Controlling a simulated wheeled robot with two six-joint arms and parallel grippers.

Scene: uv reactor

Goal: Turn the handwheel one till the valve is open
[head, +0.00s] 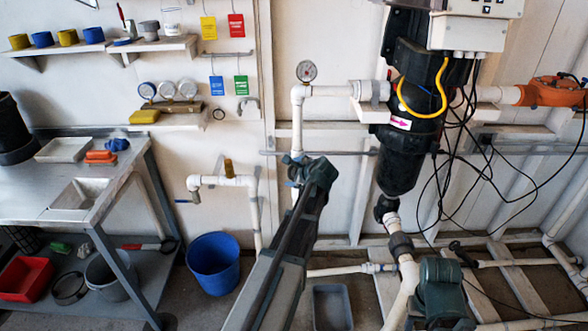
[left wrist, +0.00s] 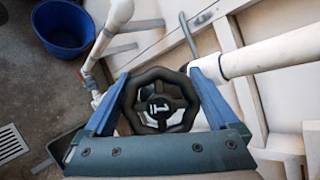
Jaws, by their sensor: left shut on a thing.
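The handwheel (left wrist: 158,101) is a dark, lobed wheel with spokes and a pale mark at its hub, in the middle of the left wrist view. My left gripper (left wrist: 161,78) has one blue finger on each side of the wheel's rim and is shut on it. In the head view my left gripper (head: 308,168) is at the white vertical pipe below the gauge, and it hides most of the wheel there. The valve's inner state cannot be seen.
A white pipe (left wrist: 275,52) runs close beside the right finger. A black reactor vessel (head: 402,165) with loose cables stands to the right. A blue bucket (head: 214,262) stands on the floor at left, near a metal workbench (head: 30,196). A pressure gauge (head: 307,71) sits above.

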